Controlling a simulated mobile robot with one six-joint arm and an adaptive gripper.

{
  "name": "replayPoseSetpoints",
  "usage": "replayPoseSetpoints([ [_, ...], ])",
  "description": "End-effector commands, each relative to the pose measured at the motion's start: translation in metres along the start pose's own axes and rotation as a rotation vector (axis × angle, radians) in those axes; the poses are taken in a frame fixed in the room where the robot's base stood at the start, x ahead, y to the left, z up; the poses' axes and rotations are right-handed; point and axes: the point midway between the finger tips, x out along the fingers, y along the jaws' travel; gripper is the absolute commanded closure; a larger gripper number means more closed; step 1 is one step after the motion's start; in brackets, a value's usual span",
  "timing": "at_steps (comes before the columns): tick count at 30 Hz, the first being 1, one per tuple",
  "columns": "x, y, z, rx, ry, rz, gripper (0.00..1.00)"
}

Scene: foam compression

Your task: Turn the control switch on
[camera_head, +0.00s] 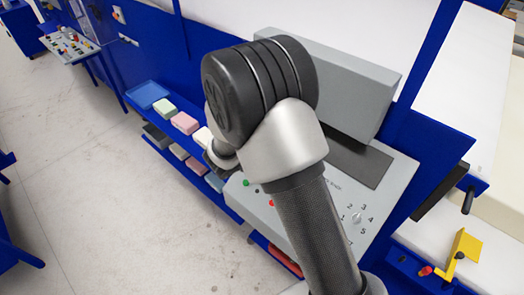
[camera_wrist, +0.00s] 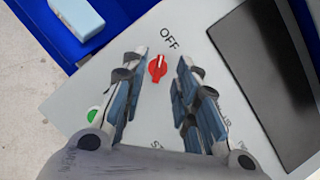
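The control switch (camera_wrist: 157,68) is a small red rotary knob with a white mark on the grey control panel (camera_wrist: 215,75). The word OFF is printed just above it in the wrist view. My gripper (camera_wrist: 160,60) is open and empty, its fingers pointing toward the panel. The knob appears in the gap between the two fingertips. I cannot tell how high the fingers are above the knob.
A green button (camera_wrist: 93,114) is by the left finger. A dark screen (camera_wrist: 268,75) lies to the right. In the head view, a numbered dial (camera_head: 357,218) is on the panel, and coloured foam blocks (camera_head: 184,123) lie on blue shelves to the left.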

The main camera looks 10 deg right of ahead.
Motion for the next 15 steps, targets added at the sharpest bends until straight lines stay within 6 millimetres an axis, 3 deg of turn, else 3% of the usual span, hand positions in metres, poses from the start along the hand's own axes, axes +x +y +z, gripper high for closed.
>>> replayPoseSetpoints([
  [6, 0.032, 0.0, 0.0, 0.001, 0.002, 0.0, 0.72],
  [15, 0.042, 0.0, 0.0, 0.001, 0.0, 0.001, 0.72],
])
